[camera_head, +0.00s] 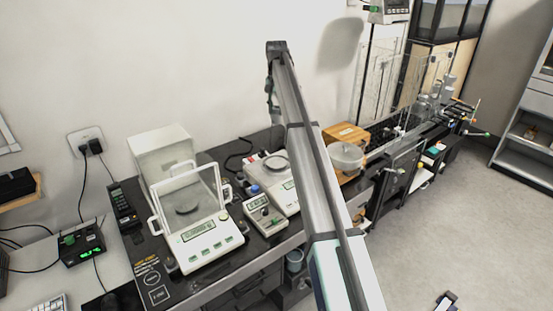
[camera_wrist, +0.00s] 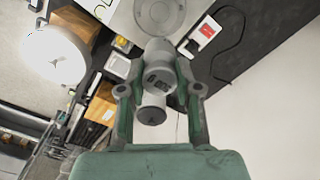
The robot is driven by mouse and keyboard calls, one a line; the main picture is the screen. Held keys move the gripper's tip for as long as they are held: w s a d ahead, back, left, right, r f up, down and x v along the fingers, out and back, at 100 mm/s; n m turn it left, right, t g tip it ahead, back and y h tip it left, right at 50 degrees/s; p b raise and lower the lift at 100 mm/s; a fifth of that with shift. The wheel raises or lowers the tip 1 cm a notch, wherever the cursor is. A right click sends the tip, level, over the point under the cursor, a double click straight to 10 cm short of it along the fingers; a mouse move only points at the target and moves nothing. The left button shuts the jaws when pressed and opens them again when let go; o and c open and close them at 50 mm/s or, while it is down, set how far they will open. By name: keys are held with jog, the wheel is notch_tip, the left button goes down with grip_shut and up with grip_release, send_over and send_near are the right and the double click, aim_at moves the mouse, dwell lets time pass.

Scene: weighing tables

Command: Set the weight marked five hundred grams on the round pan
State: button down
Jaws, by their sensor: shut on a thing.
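In the wrist view a grey metal weight (camera_wrist: 160,60) with a knob is between the two fingers of my gripper (camera_wrist: 160,92). My gripper is shut on it. Dark digits show on its side, but they are too small to read surely. A round pan (camera_wrist: 172,10) on a white scale lies beyond the weight at the top, partly covered by it. I cannot tell the gap between them. In the head view the round pan (camera_head: 275,163) sits on a white scale beside my arm. My gripper (camera_head: 272,105) hangs above it, and the weight cannot be made out there.
A balance with a clear shield and its own dark pan (camera_head: 187,203) stands to the left. A clear round vessel (camera_head: 346,157) and a wooden box (camera_head: 345,133) stand to the right. A red switch (camera_wrist: 207,30) lies near the pan.

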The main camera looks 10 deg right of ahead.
notch_tip(320, 180, down, 19)
jog(key=p, duration=0.5)
jog(key=shift+s+f+p, duration=0.1)
jog(key=shift+f+p, duration=0.05)
jog(key=shift+p, duration=0.2)
jog(key=shift+f, duration=0.15)
jog(key=c, duration=0.8)
grip_release()
notch_tip(320, 180, up, 12)
jog(key=b, duration=0.3)
jog(key=shift+b, duration=0.35)
